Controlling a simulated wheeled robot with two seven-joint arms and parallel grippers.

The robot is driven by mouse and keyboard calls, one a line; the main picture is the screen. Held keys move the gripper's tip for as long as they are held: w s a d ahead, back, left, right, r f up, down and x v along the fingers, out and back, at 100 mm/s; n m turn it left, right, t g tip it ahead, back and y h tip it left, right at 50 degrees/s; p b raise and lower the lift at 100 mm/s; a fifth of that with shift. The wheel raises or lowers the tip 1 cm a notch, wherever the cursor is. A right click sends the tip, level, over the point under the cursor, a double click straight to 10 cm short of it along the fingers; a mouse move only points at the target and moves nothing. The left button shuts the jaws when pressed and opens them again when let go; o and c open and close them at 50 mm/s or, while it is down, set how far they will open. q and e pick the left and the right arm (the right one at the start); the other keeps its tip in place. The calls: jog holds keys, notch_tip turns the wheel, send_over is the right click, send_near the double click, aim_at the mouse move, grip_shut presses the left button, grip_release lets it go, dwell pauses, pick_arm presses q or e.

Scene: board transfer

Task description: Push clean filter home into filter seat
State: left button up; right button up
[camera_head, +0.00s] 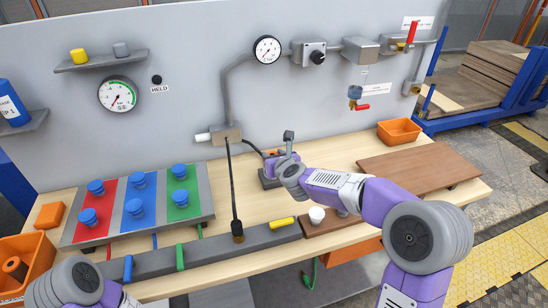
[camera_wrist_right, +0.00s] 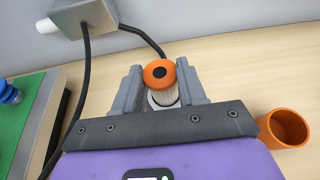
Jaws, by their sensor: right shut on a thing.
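The clean filter (camera_wrist_right: 168,92) has an orange cap with a dark centre and a pale pleated body. My right gripper (camera_wrist_right: 162,88) is shut on it, with a grey finger on each side. The gripper and wrist hide most of the seat, and I cannot tell how deep the filter sits. My left arm shows only at the lower left of the head view; its gripper is out of view.
An orange cup (camera_wrist_right: 287,129) stands right of the gripper in the wrist view. A grey box (camera_wrist_right: 85,18) with black cables is behind. A red, blue and green panel (camera_head: 140,206) lies left. A white cup-like thing (camera_head: 317,214) is in front, a brown board (camera_head: 420,165) right.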

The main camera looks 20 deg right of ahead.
jog(key=shift+f+b, duration=0.55)
jog(key=shift+f, duration=0.15)
jog(key=o, duration=1.1)
jog(key=shift+r, duration=0.1)
jog(key=v, duration=0.7)
jog(key=shift+s+r, duration=0.15)
jog(key=shift+s, duration=0.1)
